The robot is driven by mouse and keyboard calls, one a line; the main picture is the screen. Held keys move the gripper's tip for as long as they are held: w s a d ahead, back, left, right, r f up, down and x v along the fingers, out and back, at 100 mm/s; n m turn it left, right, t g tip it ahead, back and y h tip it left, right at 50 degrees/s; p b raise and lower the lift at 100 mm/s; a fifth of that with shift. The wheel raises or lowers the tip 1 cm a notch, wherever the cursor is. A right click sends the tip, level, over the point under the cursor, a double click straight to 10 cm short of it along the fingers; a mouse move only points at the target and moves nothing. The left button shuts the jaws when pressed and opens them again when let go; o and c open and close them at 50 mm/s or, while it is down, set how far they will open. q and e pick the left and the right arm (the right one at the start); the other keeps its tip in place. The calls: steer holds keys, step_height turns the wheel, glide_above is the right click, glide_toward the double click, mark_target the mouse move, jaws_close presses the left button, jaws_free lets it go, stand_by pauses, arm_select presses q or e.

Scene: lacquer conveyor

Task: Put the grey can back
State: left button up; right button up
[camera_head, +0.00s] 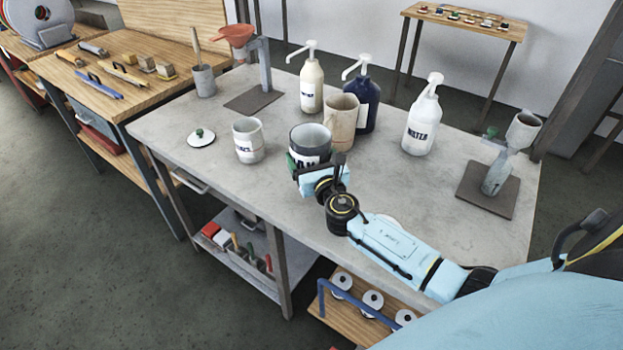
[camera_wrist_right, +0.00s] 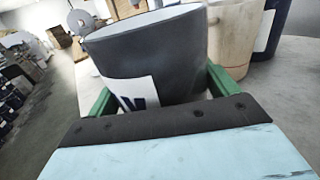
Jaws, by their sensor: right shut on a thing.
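The grey can (camera_head: 310,140) is dark grey, open at the top, with a white label. It is at the front middle of the grey worktable (camera_head: 400,190). My right gripper (camera_head: 303,162) is shut on it from the front. In the right wrist view the can (camera_wrist_right: 150,62) stands between the green fingers of my right gripper (camera_wrist_right: 160,95) and leans a little in the picture. I cannot tell whether its base touches the table. My left gripper is not in view.
A beige can (camera_head: 342,115) is close behind the grey can. A white can (camera_head: 248,140) and a lid (camera_head: 201,137) are to its left. Pump bottles (camera_head: 312,85), (camera_head: 363,100), (camera_head: 421,125) stand behind. A stand with a cup (camera_head: 497,175) is at right. Bare table lies at centre right.

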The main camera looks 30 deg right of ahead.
steer(key=shift+f+b, duration=1.2)
steer(key=shift+f, duration=1.15)
steer(key=shift+f, duration=0.1)
steer(key=o, duration=1.2)
steer(key=shift+c, duration=0.2)
steer(key=shift+r, duration=0.2)
steer(key=v, duration=1.2)
steer(key=shift+p, duration=0.4)
